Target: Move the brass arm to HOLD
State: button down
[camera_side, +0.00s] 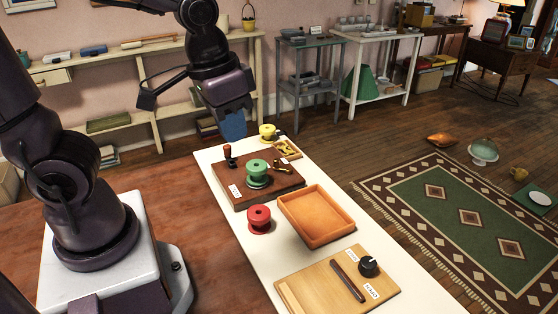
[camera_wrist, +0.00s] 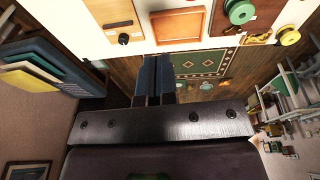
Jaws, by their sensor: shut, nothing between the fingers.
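A dark wooden board (camera_side: 232,200) lies on the white table, with a green spool (camera_side: 257,168) on it. A small brass-coloured piece with a dark knob (camera_side: 281,167), seemingly the brass arm, is at the spool's right. A dark-red knobbed post (camera_side: 228,152) stands at the board's far left corner. A white label (camera_side: 235,191) is on the front edge; I cannot read HOLD. My gripper (camera_side: 234,126) is raised above and beyond the board's far end, its blue fingers together and empty. In the wrist view the fingers (camera_wrist: 153,82) point toward the table; the green spool (camera_wrist: 239,12) is to their upper right.
A red spool (camera_side: 259,217) and an orange tray (camera_side: 316,216) stand nearer than the board. A light board (camera_side: 300,284) with a black dial (camera_side: 369,266) and slot is at the front. A yellow spool (camera_side: 267,131) stands behind, near my gripper.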

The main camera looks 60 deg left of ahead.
jog(key=w+a+f+n+y, duration=0.2)
jog(key=w+a+f+n, duration=0.2)
jog(key=w+f+n, duration=0.2)
jog(key=w+a+f+n+g+y, duration=0.1)
jog(key=w+a+f+n+y, duration=0.1)
jog(key=w+a+f+n, duration=0.3)
jog(key=shift+w+f+n+y, duration=0.4)
jog(key=shift+w+f+n, duration=0.45)
jog(key=shift+w+n, duration=1.1)
jog(key=shift+s, duration=0.15)
jog(key=x, duration=1)
jog(key=shift+s+f, duration=0.1)
jog(key=shift+f, duration=0.05)
jog(key=shift+w+a, duration=0.15)
jog(key=shift+a, duration=0.45)
jog(key=shift+w+a, duration=0.2)
jog(key=shift+a, duration=0.4)
jog(key=shift+w+a, duration=0.2)
jog(key=shift+a, duration=0.45)
